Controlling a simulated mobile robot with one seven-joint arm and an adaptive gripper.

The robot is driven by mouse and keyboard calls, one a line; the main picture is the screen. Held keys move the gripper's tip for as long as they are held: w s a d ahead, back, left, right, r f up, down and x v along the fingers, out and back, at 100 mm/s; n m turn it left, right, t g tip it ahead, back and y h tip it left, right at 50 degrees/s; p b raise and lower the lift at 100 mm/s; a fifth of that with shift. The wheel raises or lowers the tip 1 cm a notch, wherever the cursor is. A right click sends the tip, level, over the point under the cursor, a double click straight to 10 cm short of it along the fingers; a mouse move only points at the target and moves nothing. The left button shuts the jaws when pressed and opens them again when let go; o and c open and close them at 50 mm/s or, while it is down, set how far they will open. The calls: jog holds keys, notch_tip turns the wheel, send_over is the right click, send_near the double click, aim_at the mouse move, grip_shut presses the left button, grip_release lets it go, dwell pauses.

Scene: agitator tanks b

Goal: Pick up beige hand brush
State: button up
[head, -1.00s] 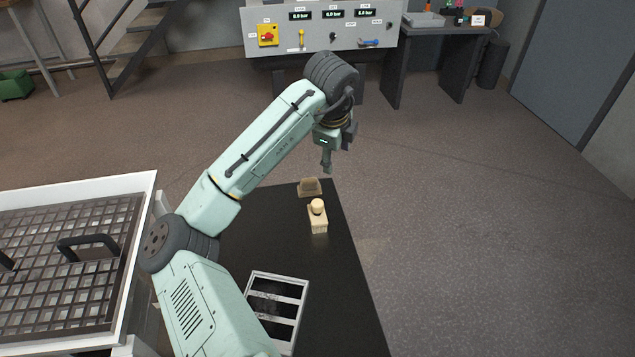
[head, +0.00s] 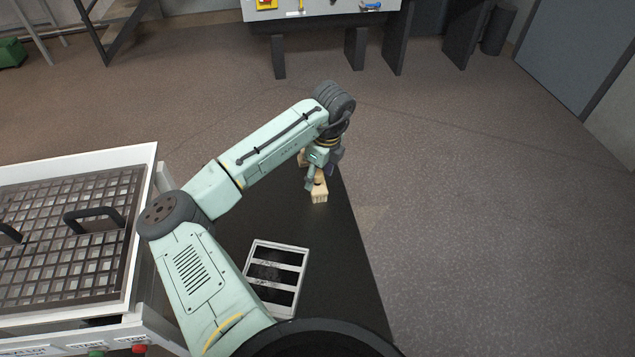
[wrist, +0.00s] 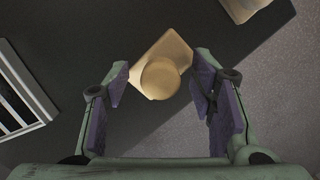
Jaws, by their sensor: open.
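The beige hand brush (head: 319,192) stands on the black surface, its rectangular block down and its round knob up. In the head view my gripper (head: 318,180) is right at it and hides part of it. In the wrist view the brush (wrist: 161,64) lies ahead between the fingers, knob facing the camera. My gripper (wrist: 160,88) is open, with a purple-padded finger on each side of the knob. The fingers do not look closed on it, and I cannot tell how far above the block they are.
A second beige object (head: 302,158) stands just behind the brush, partly hidden by my arm; it also shows in the wrist view (wrist: 243,8). A framed tray with dark slots (head: 251,257) lies nearer on the black surface (head: 345,270). A grated tank (head: 75,190) stands left.

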jog(key=shift+f, duration=0.35)
jog(key=shift+c, duration=0.3)
grip_shut()
